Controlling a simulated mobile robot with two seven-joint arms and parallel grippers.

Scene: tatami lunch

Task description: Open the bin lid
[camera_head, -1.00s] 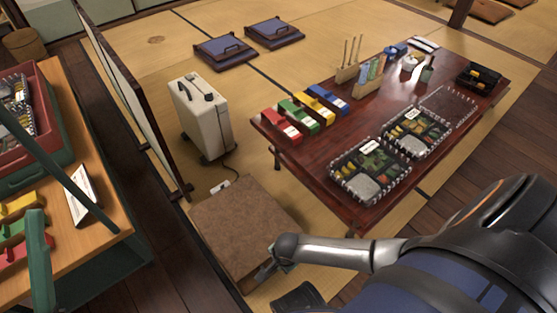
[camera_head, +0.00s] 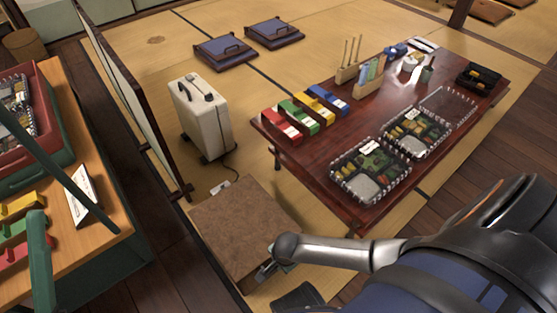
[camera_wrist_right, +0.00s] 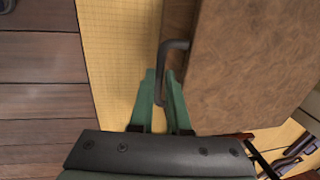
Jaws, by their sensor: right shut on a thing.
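The bin is a low brown box on the tatami in the head view, with a flat brown lid (camera_head: 235,225) that lies closed as far as I can see. In the right wrist view the lid (camera_wrist_right: 250,60) fills the upper right, with a grey bar handle (camera_wrist_right: 165,68) along its edge. My right gripper (camera_wrist_right: 160,85) has its green fingers shut on this handle. In the head view the right gripper (camera_head: 268,268) is at the lid's near right edge, small and partly hidden by my arm.
A dark red low table (camera_head: 315,165) with lunch boxes stands right of the bin. A cream case (camera_head: 203,118) stands behind it. A screen panel (camera_head: 125,90) and an orange-topped cart (camera_head: 95,165) are to the left. Bare tatami lies between bin and table.

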